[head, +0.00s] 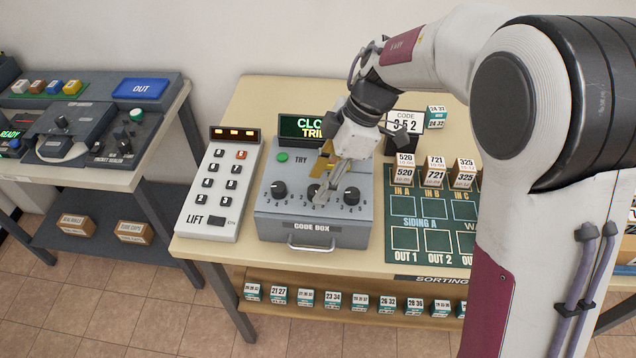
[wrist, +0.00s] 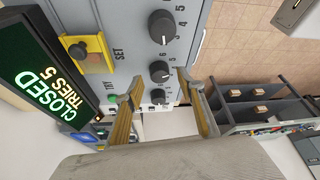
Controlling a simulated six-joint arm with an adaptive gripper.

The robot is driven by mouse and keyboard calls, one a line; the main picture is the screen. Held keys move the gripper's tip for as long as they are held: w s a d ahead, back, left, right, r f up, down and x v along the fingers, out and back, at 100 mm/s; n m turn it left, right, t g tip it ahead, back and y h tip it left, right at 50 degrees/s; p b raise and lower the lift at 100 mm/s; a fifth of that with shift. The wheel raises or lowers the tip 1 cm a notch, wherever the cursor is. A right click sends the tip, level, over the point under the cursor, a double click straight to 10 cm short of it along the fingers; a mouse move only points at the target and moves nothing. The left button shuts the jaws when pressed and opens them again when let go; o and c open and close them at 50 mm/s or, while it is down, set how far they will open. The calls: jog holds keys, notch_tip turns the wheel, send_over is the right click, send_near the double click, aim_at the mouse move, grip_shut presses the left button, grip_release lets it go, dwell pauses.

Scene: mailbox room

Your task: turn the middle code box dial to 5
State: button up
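The grey code box (head: 265,225) stands on the table with three black dials in a row. The middle dial (head: 313,192) is partly hidden by my gripper (head: 321,190) in the head view. In the wrist view, the middle dial (wrist: 160,71) shows between the two fingertips of my gripper (wrist: 161,79), which are apart. I cannot tell whether they touch it, and its setting is not readable. The left dial (head: 279,188) and right dial (head: 351,195) stand on either side. The box's display (wrist: 48,85) reads CLOSED, TRIES 5.
A green TRY button (head: 282,157) and a yellow SET control (wrist: 88,52) are on the box. A lift panel (head: 218,190) stands left and a sorting board (head: 420,240) right. A card (head: 404,121) behind reads CODE 352. A handle (head: 311,244) juts from the box front.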

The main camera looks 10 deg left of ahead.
jog(key=shift+x, duration=0.9)
jog(key=c, duration=1.1)
jog(key=shift+w+n+g, duration=0.1)
jog(key=shift+n+g, duration=0.5)
jog(key=shift+n, duration=1)
jog(key=o, duration=1.1)
